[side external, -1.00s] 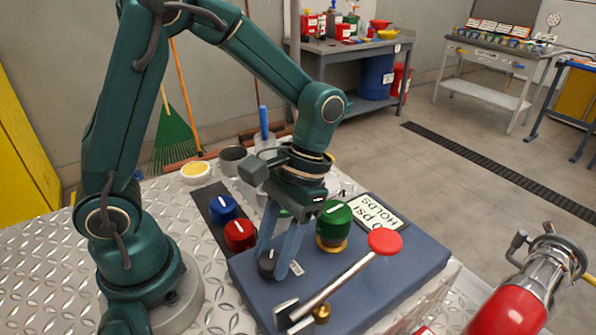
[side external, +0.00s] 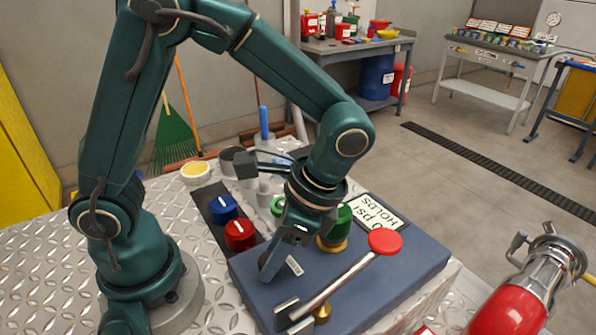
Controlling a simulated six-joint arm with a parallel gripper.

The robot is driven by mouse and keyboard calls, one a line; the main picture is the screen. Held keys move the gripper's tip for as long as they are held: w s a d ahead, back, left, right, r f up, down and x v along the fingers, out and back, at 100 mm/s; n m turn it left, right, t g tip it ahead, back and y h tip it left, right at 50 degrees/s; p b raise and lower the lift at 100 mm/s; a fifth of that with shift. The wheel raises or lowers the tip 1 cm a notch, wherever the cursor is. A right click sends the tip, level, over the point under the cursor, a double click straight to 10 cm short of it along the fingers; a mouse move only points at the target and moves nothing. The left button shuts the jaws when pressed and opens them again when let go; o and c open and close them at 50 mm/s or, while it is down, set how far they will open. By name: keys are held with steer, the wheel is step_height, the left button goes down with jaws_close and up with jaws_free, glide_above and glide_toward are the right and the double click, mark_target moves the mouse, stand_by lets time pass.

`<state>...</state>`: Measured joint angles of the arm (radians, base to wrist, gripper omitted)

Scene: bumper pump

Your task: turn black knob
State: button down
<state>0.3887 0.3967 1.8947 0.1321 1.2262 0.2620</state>
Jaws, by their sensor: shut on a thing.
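The black knob (side external: 265,260) sits low on the left part of the blue-grey panel box (side external: 400,278). Only a small piece of it shows beside my fingers. My gripper (side external: 271,267) points down at the panel and is shut on the black knob. The wrist is tilted and turned so that the fingers overlap in this view, and they hide most of the knob. I cannot see the knob's pointer mark.
A red-tipped lever (side external: 384,242) slants across the panel's front right. A green knob (side external: 340,218) is partly behind my wrist. Blue (side external: 223,208) and red (side external: 239,235) knobs stand at left. A red extinguisher-like cylinder (side external: 508,309) is at lower right.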

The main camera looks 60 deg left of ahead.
steer(key=shift+m+y, duration=0.3)
steer(key=shift+m, duration=0.2)
steer(key=shift+c, duration=1.9)
jaws_free()
steer(key=shift+v, duration=2.55)
steer(key=shift+s, duration=0.1)
